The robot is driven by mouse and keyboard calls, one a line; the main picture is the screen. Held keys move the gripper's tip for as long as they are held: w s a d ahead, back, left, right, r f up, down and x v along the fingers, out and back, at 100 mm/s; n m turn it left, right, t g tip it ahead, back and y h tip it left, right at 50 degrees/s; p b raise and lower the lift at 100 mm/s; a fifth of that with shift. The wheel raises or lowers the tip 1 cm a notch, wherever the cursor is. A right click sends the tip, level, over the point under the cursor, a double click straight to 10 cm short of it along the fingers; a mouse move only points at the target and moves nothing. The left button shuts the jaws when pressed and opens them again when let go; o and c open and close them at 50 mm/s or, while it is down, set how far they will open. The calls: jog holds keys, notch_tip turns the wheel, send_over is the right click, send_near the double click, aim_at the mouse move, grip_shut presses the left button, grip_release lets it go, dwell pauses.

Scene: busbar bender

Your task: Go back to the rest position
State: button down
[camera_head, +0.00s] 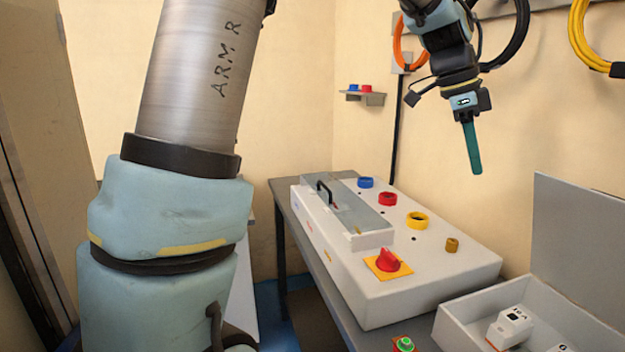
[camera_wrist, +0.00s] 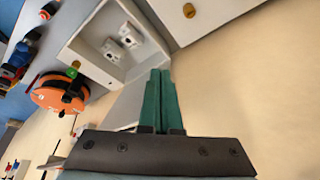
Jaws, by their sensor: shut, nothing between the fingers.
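My gripper (camera_head: 473,150) hangs in the air at the upper right of the head view, above and behind the white bender box (camera_head: 450,270). Its teal fingers are together and point down. In the wrist view the fingers of my gripper (camera_wrist: 160,85) lie side by side, shut and empty. They touch nothing that I can see.
The white box carries a red knob (camera_head: 388,261) and coloured rings, on a grey table (camera_head: 290,200). A white tray (camera_head: 455,320) with white parts stands at the lower right. Cable coils (camera_head: 590,40) hang on the wall. An orange reel (camera_wrist: 58,93) shows in the wrist view.

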jog(key=w+a+f+n+t+y, duration=0.1)
jog(key=w+a+f+n, duration=0.1)
jog(key=a+f+n, duration=0.35)
jog(key=w+a+f+n, duration=0.2)
jog(key=a+n, duration=0.1)
jog(key=a, duration=0.6)
jog(key=w+a+f+n+t+y, duration=0.15)
jog(key=a+f+n, duration=0.25)
jog(key=a, duration=0.4)
jog(key=s+a+f+n, duration=0.2)
jog(key=a+n, duration=0.1)
jog(key=a, duration=0.2)
jog(key=s+a+f+n, duration=0.2)
jog(key=a+f+n, duration=0.1)
jog(key=a, duration=0.3)
jog(key=s+a+f+n+y, duration=0.1)
jog(key=s+a+f+n, duration=0.1)
jog(key=a+n, duration=0.2)
jog(key=shift+s+a+f, duration=0.25)
jog(key=shift+s+a, duration=0.15)
jog(key=shift+a, duration=0.25)
